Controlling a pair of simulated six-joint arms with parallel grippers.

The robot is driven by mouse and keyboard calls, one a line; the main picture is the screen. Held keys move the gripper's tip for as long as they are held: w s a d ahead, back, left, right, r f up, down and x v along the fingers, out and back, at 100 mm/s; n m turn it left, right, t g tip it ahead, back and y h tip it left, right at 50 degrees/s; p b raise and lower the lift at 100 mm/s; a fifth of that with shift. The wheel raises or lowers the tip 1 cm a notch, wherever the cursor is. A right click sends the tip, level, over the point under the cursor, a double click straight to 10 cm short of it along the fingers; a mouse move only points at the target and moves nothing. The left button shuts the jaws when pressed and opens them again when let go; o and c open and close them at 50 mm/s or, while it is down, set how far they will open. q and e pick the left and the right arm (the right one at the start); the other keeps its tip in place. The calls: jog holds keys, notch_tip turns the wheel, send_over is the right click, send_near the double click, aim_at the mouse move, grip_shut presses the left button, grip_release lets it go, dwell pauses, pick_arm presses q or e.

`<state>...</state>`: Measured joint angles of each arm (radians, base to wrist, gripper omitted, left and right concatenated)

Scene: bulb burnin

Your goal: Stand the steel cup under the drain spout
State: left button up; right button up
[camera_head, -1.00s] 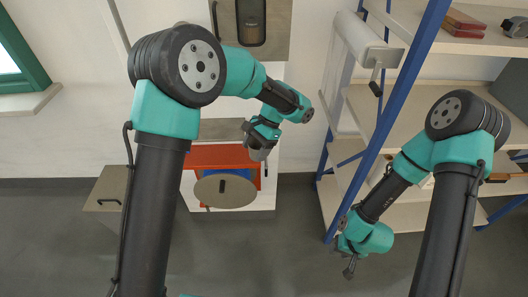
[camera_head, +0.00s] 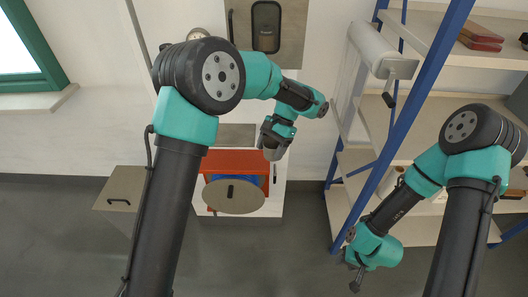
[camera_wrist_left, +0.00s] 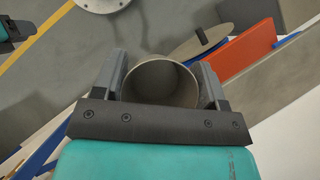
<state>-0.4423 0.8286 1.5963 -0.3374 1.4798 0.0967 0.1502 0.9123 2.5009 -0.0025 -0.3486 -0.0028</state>
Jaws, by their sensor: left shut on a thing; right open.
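The steel cup (camera_wrist_left: 160,82) is between the two fingers of my left gripper (camera_wrist_left: 160,85) in the left wrist view, its round open mouth facing the camera. In the head view my left gripper (camera_head: 272,145) holds the grey cup (camera_head: 273,153) in the air, above and just right of a round lid with a dark handle. My right gripper (camera_head: 355,278) is open and empty, low over the floor at the right. I cannot make out a drain spout in either view.
A blue-posted shelf rack (camera_head: 393,140) stands at the right. A cabinet with a handle (camera_head: 118,195) is at the left.

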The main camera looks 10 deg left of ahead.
pick_arm(q)
jog(key=w+d+n+g+h, duration=0.1)
jog(key=w+d+n, duration=0.2)
jog(key=w+d, duration=0.4)
jog(key=shift+w+h, duration=0.3)
jog(key=shift+w, duration=0.15)
jog(key=s+a+f+m+t+y, duration=0.2)
jog(key=f+m+t, duration=0.2)
jog(key=f+m, duration=0.2)
jog(key=s+a+f+m+t+y, duration=0.2)
jog(key=f+m+t, duration=0.1)
jog(key=f+m, duration=0.4)
jog(key=shift+a+m+t, duration=0.35)
jog(key=shift+m+t, duration=0.05)
jog(key=shift+m, duration=1.5)
